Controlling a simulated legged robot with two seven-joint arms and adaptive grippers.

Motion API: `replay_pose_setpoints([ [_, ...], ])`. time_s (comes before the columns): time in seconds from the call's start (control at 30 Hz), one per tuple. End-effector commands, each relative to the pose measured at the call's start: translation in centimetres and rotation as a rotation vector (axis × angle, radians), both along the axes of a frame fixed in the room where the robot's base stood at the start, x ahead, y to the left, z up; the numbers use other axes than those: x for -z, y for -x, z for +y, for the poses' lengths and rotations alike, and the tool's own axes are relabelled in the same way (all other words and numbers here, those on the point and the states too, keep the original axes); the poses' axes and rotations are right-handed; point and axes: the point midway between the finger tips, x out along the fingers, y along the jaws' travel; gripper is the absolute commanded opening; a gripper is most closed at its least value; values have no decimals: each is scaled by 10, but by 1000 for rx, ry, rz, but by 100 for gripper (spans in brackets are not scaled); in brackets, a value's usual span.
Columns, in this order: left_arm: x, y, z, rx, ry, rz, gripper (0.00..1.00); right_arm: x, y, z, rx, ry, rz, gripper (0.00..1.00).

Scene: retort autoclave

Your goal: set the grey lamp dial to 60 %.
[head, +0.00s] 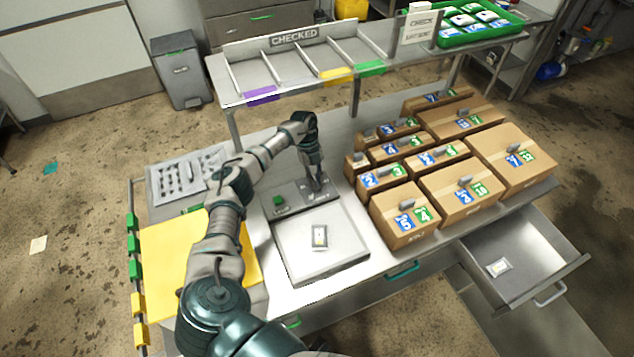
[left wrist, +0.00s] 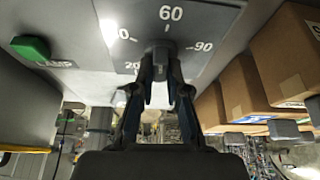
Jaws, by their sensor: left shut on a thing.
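The grey lamp dial (left wrist: 160,46) is at the top middle of the left wrist view, on a grey panel printed with 60, 90 and partly hidden numbers. The 60 and its tick stand just above the knob. My left gripper (left wrist: 160,72) is shut on the knob, a finger on each side. Its pointer is too hard to make out, so I cannot tell the exact setting. In the head view my left gripper (head: 319,190) is over the control panel (head: 297,200) behind the white plate, and it hides the dial.
A green button (head: 279,200) sits on the panel left of the gripper. The white plate (head: 345,254) carries a small packet (head: 320,236). Labelled cartons (head: 403,217) stand close on the right. A shelf marked CHECKED (head: 292,100) is behind. A drawer (head: 530,285) stands open at the right.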

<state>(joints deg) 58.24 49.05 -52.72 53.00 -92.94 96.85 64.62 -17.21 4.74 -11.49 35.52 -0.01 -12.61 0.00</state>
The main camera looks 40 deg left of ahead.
Motion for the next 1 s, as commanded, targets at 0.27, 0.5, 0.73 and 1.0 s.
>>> replay_pose_setpoints([
  [0.27, -1, -2, 4, 106, -8, -7, 0, 7, 1, 0, 1, 0, 1, 40],
  [0.5, -2, -3, 4, 140, -8, -8, 0, 9, 1, 0, 2, -1, 1, 40],
  [0.73, -3, -3, 3, 143, -7, -10, 0, 9, 1, 3, 3, -4, 1, 40],
  [1.0, -3, -3, 1, 145, -5, -9, 40, 9, 1, 4, 3, -5, 1, 40],
])
